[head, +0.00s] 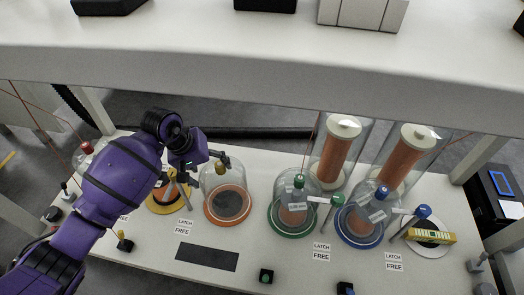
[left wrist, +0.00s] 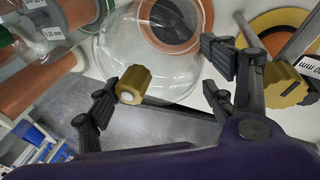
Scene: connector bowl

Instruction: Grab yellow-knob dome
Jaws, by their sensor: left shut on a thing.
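The yellow-knob dome (head: 209,180) is clear glass with a dull-gold knob (head: 220,168). In the head view it shows over an orange ring base (head: 228,218) with a dark centre; I cannot tell whether its rim touches the base. My left gripper (head: 208,162) is at the knob, shut on it. In the left wrist view the knob (left wrist: 133,85) shows between the fingers (left wrist: 160,98), nearer the left one, and the glass (left wrist: 120,45) lies beyond; the exact contact is unclear. My right gripper is not in view.
A yellow ring base (head: 157,208) with a latch handle is left of the dome. Green-knob (head: 298,181) and blue-knob (head: 381,192) domes stand to the right, before tall glass jars with orange cores (head: 333,160). A white shelf (head: 260,65) overhangs the bench. A dark plate (head: 207,257) lies in front.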

